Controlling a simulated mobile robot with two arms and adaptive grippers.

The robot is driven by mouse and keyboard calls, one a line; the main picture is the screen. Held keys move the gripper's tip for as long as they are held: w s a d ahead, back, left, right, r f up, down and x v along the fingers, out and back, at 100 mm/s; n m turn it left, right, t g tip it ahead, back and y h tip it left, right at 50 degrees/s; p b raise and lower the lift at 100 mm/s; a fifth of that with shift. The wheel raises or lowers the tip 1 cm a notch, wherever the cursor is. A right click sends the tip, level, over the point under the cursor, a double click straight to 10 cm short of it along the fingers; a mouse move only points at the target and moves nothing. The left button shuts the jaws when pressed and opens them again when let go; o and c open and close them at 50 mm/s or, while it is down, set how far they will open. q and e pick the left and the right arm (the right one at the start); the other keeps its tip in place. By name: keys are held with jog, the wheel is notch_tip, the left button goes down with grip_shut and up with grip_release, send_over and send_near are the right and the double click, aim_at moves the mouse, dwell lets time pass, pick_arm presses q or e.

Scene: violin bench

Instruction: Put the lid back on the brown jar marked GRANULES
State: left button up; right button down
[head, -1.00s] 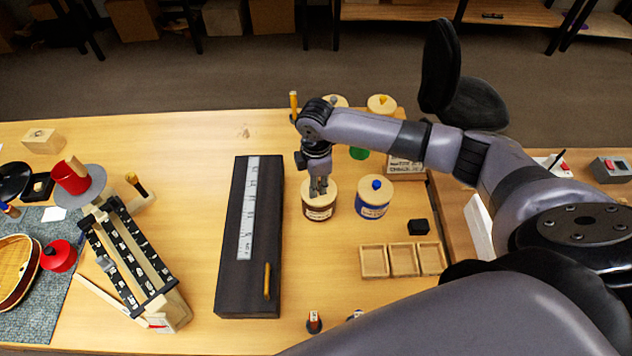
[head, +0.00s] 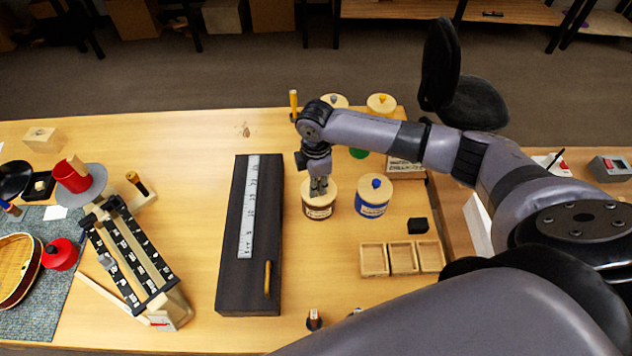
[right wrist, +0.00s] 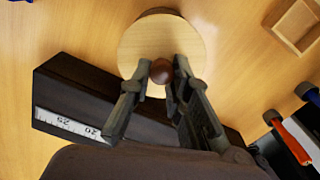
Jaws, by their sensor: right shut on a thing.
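The brown jar (head: 319,211) with a pale label stands on the bench, right of the long dark case. Its light wooden lid (head: 307,190) sits over the jar's mouth in the head view; I cannot tell whether it is fully seated. In the right wrist view the round lid (right wrist: 150,45) has a brown ball knob (right wrist: 162,71). My right gripper (head: 319,189) points down from above, its fingers shut on the knob; the fingertips (right wrist: 160,72) also show in the right wrist view. My left gripper is not in view.
A blue jar (head: 372,203) with a lid stands close to the right. The dark case with a ruler (head: 232,240) lies to the left. Wooden trays (head: 403,258) and a black block (head: 418,226) are at the front right. More lidded jars (head: 381,104) stand behind my arm.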

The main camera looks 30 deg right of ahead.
jog(key=shift+p, duration=0.35)
dwell(0.6)
jog(key=c, duration=1.4)
grip_release()
jog(key=shift+o, duration=0.2)
jog(key=o, duration=0.4)
